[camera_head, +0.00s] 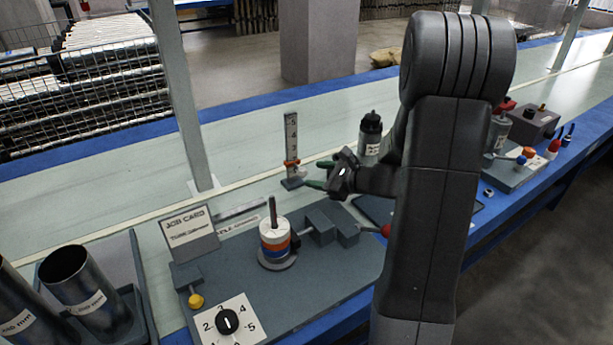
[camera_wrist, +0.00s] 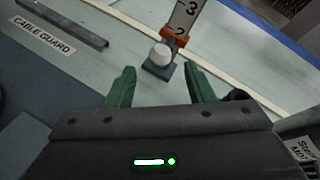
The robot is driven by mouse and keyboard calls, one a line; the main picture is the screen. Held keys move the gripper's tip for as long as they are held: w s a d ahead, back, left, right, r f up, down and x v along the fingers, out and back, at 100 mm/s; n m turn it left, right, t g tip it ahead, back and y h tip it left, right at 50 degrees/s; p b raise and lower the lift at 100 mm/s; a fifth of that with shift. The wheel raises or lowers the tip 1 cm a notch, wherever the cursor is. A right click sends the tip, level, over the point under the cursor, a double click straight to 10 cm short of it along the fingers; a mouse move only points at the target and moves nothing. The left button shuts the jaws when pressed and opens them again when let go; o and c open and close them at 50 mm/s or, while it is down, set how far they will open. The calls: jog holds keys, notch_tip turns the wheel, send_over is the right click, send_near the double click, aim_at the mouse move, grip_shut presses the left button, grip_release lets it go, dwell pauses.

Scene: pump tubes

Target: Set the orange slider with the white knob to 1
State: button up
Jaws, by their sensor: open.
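The slider gauge is a grey upright scale (camera_head: 291,134) with dark numbers on a dark foot. Its orange slider (camera_head: 291,163) sits low on the scale, just below the 2 in the wrist view (camera_wrist: 178,38). The white knob (camera_wrist: 160,55) sticks out from the slider toward my gripper. My gripper (camera_head: 313,174) has green fingers and is beside the gauge's lower part, to its right in the head view. In the wrist view the open fingers (camera_wrist: 162,88) lie either side of the knob's line, short of it, with nothing between them. The 1 mark is hidden.
A dark bottle (camera_head: 371,138) stands right of the gauge. A ringed peg (camera_head: 274,240), grey blocks (camera_head: 331,222), a numbered dial (camera_head: 228,322) and a job card (camera_head: 189,232) are in front. A cable guard strip (camera_wrist: 62,22) lies left in the wrist view.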

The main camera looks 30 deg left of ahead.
aim_at(306, 173)
jog(key=x, duration=0.5)
jog(key=shift+b, duration=0.3)
grip_shut()
